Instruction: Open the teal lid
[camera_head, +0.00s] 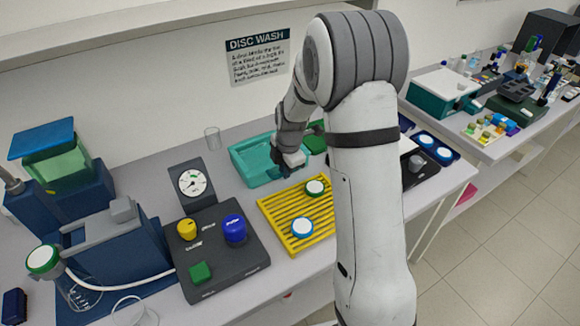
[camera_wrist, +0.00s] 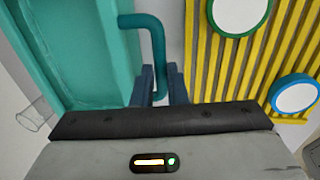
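The teal box (camera_head: 243,167) stands on the bench in the middle of the head view. It looks shallow and recessed from above; I cannot clearly tell its lid from its body. In the wrist view its teal side and top (camera_wrist: 75,50) fill the left. A bent teal handle (camera_wrist: 157,45) sticks out from its edge. My gripper (camera_wrist: 160,85) has one dark finger on each side of the handle, close against it, and appears shut on it. In the head view my gripper (camera_head: 290,167) is at the box's right end, its fingertips partly hidden.
A yellow slatted rack (camera_head: 275,213) with a green-rimmed disc (camera_head: 315,188) and a blue-rimmed disc (camera_head: 302,228) lies close beside the handle. A dark control panel (camera_head: 233,270) with knobs stands at front left.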

